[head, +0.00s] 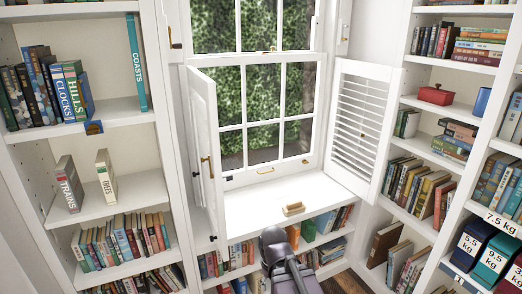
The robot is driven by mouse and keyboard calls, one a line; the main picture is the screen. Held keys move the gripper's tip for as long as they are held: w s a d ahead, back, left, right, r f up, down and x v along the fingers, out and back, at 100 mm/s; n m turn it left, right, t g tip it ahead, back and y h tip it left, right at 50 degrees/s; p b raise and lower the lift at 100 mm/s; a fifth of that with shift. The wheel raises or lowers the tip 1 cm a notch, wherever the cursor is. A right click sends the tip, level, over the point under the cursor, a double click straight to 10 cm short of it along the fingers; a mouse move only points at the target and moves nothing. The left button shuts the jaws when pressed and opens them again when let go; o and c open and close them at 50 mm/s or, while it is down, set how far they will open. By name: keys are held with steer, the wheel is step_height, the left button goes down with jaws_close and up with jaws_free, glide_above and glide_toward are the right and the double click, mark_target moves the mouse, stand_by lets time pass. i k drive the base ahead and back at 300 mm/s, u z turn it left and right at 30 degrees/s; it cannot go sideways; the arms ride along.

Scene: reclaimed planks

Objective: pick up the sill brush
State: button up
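A small tan, block-shaped object, which looks like the sill brush (293,209), lies on the white window sill (250,205), near its front edge and right of the middle. Nothing touches it from above. A dark, rounded part of my arm rises from the bottom of the picture, in front of the low bookshelf and a little below and left of the brush. My gripper's fingers do not show in this view.
An open white shutter (202,150) stands left of the sill and a louvred shutter (359,125) stands to the right. Bookcases flank the window. Books (235,258) fill the low shelf under the sill. The sill left of the brush is bare.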

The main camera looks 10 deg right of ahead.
mark_target(292, 208)
steer(key=z, duration=0.55)
steer(key=k, duration=0.9)
steer(key=z, duration=1)
steer(key=k, duration=0.55)
steer(key=z, duration=0.4)
steer(key=i, duration=1.4)
steer(key=u, duration=0.45)
steer(key=i, duration=0.9)
steer(key=u, duration=0.7)
steer(key=i, duration=0.6)
steer(key=u, duration=0.3)
